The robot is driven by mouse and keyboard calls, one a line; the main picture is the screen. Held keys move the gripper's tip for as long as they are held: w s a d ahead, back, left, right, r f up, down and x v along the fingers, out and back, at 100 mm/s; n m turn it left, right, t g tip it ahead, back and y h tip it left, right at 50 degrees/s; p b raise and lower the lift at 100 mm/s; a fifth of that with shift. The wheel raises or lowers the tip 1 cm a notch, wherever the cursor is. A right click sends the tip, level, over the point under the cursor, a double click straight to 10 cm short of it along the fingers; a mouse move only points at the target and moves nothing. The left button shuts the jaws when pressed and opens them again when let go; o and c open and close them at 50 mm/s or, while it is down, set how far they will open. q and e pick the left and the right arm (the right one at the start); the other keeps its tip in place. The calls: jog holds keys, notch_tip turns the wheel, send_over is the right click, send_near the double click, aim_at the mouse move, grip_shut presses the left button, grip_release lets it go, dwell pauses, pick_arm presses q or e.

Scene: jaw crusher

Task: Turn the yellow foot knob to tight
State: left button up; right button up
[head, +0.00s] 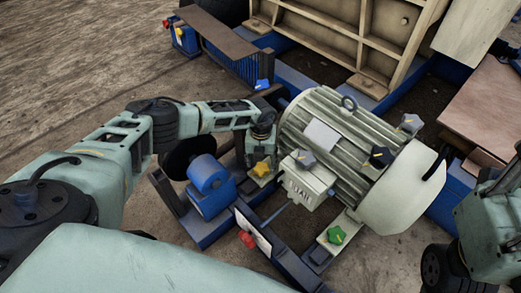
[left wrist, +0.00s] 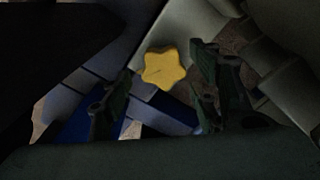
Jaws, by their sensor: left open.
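The yellow foot knob (head: 262,168) is star-shaped and sits on a pale motor foot at the left of the grey ribbed motor (head: 335,135). In the left wrist view the yellow knob (left wrist: 163,70) shows its top face, with a faint thin mark on it. My left gripper (head: 261,153) is just above the knob in the head view. In the left wrist view my left gripper (left wrist: 165,98) is open, one finger on each side of the knob's line, with visible gaps to it. My right arm is at the lower right; its fingers cannot be made out.
A green knob (head: 336,235) sits on the motor's near foot. Dark grey knobs (head: 381,157) are on the motor and its terminal box (head: 307,184). Bare ground lies at upper left.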

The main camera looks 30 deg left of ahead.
aim_at(261, 167)
pick_arm(q)
notch_tip(261, 167, up, 10)
jog(key=shift+f, duration=0.25)
jog(key=shift+r, duration=0.1)
dwell(0.4)
